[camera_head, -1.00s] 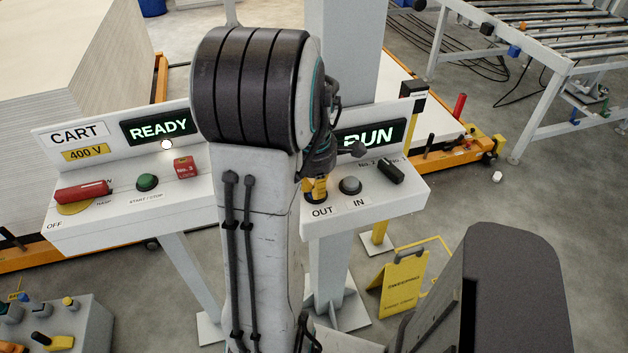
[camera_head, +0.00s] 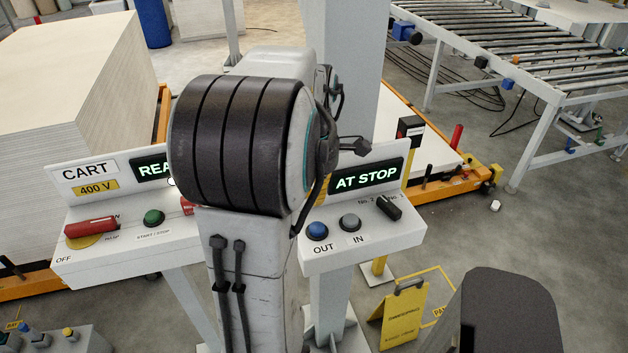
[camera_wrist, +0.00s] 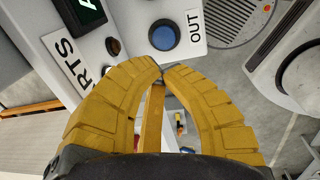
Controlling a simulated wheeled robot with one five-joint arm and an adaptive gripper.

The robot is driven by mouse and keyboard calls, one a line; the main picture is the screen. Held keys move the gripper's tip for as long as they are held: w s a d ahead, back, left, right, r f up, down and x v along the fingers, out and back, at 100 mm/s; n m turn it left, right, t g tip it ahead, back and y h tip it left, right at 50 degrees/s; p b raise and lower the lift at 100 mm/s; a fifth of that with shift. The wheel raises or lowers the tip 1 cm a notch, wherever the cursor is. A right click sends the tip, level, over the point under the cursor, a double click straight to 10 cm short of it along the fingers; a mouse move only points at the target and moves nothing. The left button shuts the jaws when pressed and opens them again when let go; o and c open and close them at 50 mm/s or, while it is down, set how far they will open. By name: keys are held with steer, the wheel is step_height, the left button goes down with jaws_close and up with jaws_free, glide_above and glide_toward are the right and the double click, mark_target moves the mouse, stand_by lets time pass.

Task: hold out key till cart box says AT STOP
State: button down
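The blue OUT key (camera_head: 317,231) sits on the right-hand panel (camera_head: 335,259), uncovered. It also shows in the wrist view (camera_wrist: 163,36), just beyond my fingertips with a gap between. The box's display (camera_head: 367,178) reads AT STOP in lit letters. My gripper (camera_wrist: 161,70) shows two yellow fingers curved together, tips meeting, with nothing held between them. In the head view my arm hides the fingers.
A grey IN key (camera_head: 349,222) and a black selector (camera_head: 388,207) sit right of OUT. The left CART panel has a red handle (camera_head: 91,226) and a green button (camera_head: 153,218); my arm partly covers its display. A yellow floor sign (camera_head: 403,316) stands in front.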

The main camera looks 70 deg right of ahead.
steer(key=shift+a+r, duration=0.15)
steer(key=shift+r, duration=1.35)
